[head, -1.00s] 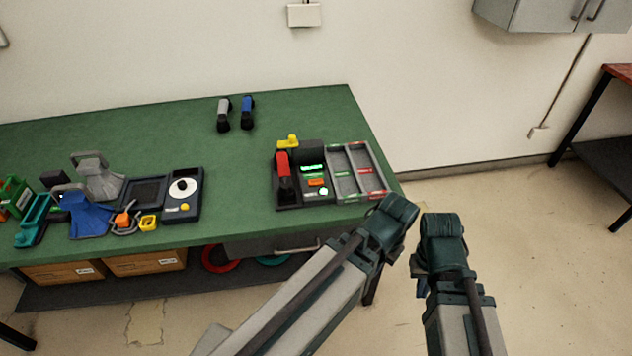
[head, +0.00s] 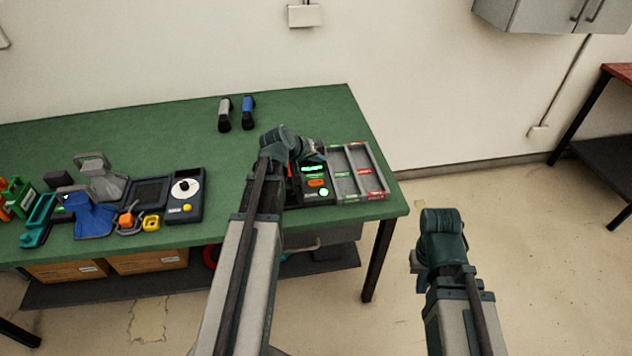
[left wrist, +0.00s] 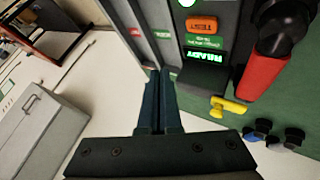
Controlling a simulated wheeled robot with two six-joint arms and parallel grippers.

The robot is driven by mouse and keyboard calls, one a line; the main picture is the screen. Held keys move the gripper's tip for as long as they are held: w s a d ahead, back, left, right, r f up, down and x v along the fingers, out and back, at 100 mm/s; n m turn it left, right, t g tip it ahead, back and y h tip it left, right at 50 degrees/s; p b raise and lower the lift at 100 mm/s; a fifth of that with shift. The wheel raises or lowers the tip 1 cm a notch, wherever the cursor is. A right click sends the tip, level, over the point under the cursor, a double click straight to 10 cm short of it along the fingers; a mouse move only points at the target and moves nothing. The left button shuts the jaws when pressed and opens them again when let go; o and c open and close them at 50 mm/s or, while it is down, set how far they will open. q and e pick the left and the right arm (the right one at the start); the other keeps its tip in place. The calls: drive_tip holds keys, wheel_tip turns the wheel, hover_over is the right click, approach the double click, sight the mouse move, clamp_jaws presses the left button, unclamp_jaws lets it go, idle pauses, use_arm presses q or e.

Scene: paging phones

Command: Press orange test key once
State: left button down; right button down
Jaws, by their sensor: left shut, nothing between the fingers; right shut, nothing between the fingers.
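The orange test key (head: 316,183) is on a dark console (head: 318,198), below a lit green display (head: 312,169). In the left wrist view the orange key (left wrist: 203,25) carries dark lettering, and the display (left wrist: 205,56) reads READY. My left gripper (head: 318,150) is shut and empty, above the far part of the console. In the left wrist view its closed fingers (left wrist: 158,78) appear beside the display, apart from the key. My left arm partly hides the red handset (head: 290,178). My right gripper (head: 417,282) is shut and empty, off the table's right side.
Grey trays (head: 360,172) adjoin the console on the right. A red handset (left wrist: 263,75) and a yellow part (left wrist: 229,106) stand close to the console keys. Two handsets (head: 236,114) lie farther back. Several devices crowd the left of the green table (head: 160,126).

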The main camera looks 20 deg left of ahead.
sight(314, 184)
use_arm(q)
drive_tip(key=shift+w+a+r, duration=0.1)
drive_tip(key=shift+a+r, duration=0.05)
drive_tip(key=shift+a, duration=0.25)
drive_tip(key=shift+w+a+r, duration=0.1)
drive_tip(key=shift+a, duration=0.3)
drive_tip(key=shift+f, duration=0.1)
wheel_tip(314, 184, down, 9)
drive_tip(key=b, duration=0.8)
drive_tip(key=shift+b, duration=0.4)
idle(1.1)
drive_tip(key=shift+f+b, duration=0.25)
drive_tip(key=shift+b, duration=0.2)
drive_tip(key=shift+f+b, duration=0.45)
drive_tip(key=shift+f, duration=0.05)
idle(0.4)
drive_tip(key=shift+r, duration=0.2)
drive_tip(key=shift+r+p, duration=0.75)
drive_tip(key=shift+p, duration=0.15)
